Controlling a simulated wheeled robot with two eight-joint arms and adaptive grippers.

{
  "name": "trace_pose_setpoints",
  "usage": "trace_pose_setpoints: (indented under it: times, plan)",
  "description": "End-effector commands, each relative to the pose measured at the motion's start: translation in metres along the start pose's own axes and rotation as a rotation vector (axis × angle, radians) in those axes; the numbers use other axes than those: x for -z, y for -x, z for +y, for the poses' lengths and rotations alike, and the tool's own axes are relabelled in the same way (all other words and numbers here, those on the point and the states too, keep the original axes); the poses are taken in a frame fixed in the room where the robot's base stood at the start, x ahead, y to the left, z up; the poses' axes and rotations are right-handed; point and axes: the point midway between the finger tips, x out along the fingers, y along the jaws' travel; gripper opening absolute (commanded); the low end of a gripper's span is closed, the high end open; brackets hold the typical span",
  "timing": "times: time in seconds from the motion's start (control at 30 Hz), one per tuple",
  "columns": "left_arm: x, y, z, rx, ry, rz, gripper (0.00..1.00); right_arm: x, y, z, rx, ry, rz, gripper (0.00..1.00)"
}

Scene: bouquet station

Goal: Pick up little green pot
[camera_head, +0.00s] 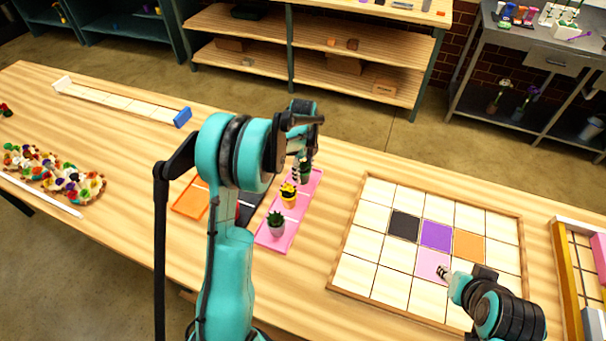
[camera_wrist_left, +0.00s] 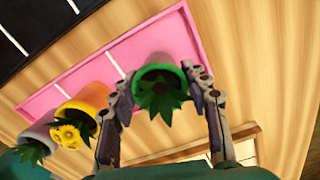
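The little green pot (camera_head: 305,174) with a spiky plant stands at the far end of the pink tray (camera_head: 263,237), partly hidden by my left arm. In the left wrist view the green pot (camera_wrist_left: 154,68) sits between the two fingers of my left gripper (camera_wrist_left: 160,88). The fingers are spread, one on each side of it; whether they touch it is hard to tell. My right gripper (camera_head: 444,272) is above the pink square of the tile board, with its fingers too small to judge.
A yellow pot (camera_head: 288,196) and a pale grey pot (camera_head: 277,226) stand in the same tray, close to the green one. An orange tray (camera_head: 190,198) and a black tray lie to the left. The framed tile board (camera_head: 378,215) lies to the right.

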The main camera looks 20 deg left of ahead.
Motion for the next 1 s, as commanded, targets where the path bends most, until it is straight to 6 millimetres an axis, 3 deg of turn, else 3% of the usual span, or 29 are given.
trace_pose_setpoints:
  times: [0.1, 0.57, 0.87, 1.0]
  plan:
    - [0.0, 0.0, 0.0, 0.0, 0.0, 0.0, 0.03, 0.0, 0.0, 0.0, 0.0, 0.0, 0.0, 0.4]
    - [0.0, 0.004, 0.0, 0.0, 0.0, 0.0, 0.03, 0.001, 0.001, 0.0, 0.0, 0.0, 0.0, 0.4]
    - [0.002, 0.047, 0.001, 0.0, -0.001, 0.0, 0.03, 0.009, 0.013, 0.0, 0.0, 0.0, 0.0, 0.4]
    - [0.033, 0.064, 0.013, 0.0, -0.004, 0.0, 0.03, 0.013, 0.018, 0.0, 0.0, 0.0, 0.0, 0.4]
